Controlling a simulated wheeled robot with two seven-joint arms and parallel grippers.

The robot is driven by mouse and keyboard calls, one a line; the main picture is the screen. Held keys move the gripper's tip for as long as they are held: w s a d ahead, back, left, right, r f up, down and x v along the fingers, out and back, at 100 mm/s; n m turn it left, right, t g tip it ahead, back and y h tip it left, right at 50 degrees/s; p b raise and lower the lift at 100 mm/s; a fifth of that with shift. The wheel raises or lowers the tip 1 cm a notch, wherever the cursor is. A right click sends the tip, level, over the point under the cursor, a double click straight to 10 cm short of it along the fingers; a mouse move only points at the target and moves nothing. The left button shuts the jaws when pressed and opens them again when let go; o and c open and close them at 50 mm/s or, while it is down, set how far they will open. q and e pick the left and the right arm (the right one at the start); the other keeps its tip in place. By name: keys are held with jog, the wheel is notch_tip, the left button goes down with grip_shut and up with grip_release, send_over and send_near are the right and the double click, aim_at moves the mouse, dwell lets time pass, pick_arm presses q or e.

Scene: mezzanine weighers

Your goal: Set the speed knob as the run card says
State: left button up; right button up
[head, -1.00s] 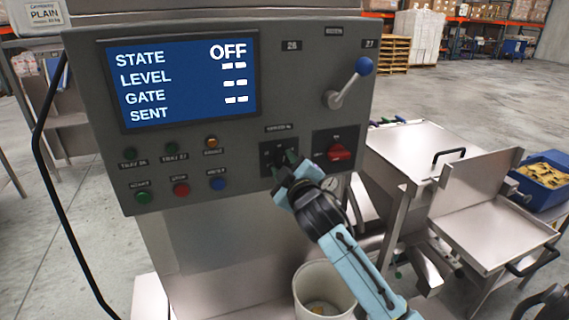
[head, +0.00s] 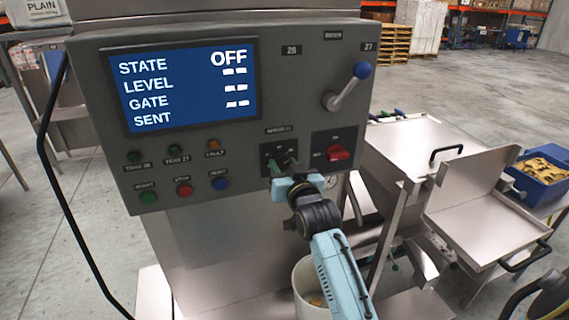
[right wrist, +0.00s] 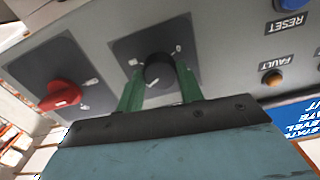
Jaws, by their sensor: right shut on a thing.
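The speed knob is a black round knob (right wrist: 160,72) on a dark square plate (right wrist: 128,50) with small pale marks; the marks are too small to read. My right gripper (head: 281,168) has its green fingers on either side of the knob and is shut on it. The same gripper (right wrist: 160,90) fills the lower right wrist view. In the head view the fingers largely hide the knob. The display (head: 183,86) reads STATE OFF, with dashes below beside LEVEL, GATE and SENT. I cannot make out a run card. My left gripper is not in view.
A red switch (head: 337,152) is just right of the knob plate. A blue-tipped lever (head: 348,86) is above it. Several push buttons and lamps (head: 183,190) are to the left. A pale bucket (head: 303,285) stands below; steel trays (head: 485,235) are at right.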

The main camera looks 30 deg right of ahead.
jog(key=m, duration=0.5)
jog(key=shift+m, duration=2.9)
jog(key=o, duration=1)
jog(key=v, duration=1.3)
jog(key=shift+s, duration=0.25)
